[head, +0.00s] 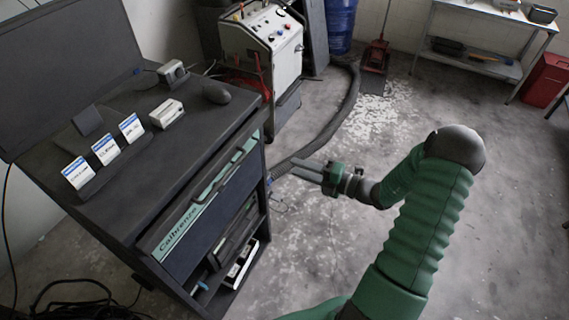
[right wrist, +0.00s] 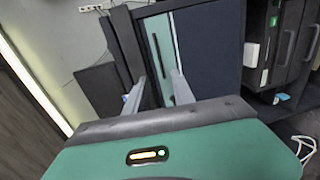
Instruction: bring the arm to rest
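My right arm, green and ribbed, comes in from the lower right of the head view and bends back toward the left. My right gripper (head: 308,171) hangs in the air to the right of the dark workstation cabinet (head: 215,195), pointing at it. Its two grey fingers are apart with nothing between them. In the right wrist view the gripper (right wrist: 155,92) also shows separated fingers, with the dark cabinet front (right wrist: 208,50) beyond them. Whether the fingertips touch the cabinet cannot be told, though they look apart from it in the head view. My left gripper is not in view.
The cabinet carries label cards (head: 105,148), a small white box (head: 167,113) and a mouse (head: 215,92). A white machine (head: 275,45) and a thick hose (head: 345,105) lie beyond. A metal table (head: 480,62) and red bin (head: 545,80) stand far right. Open concrete floor surrounds the arm.

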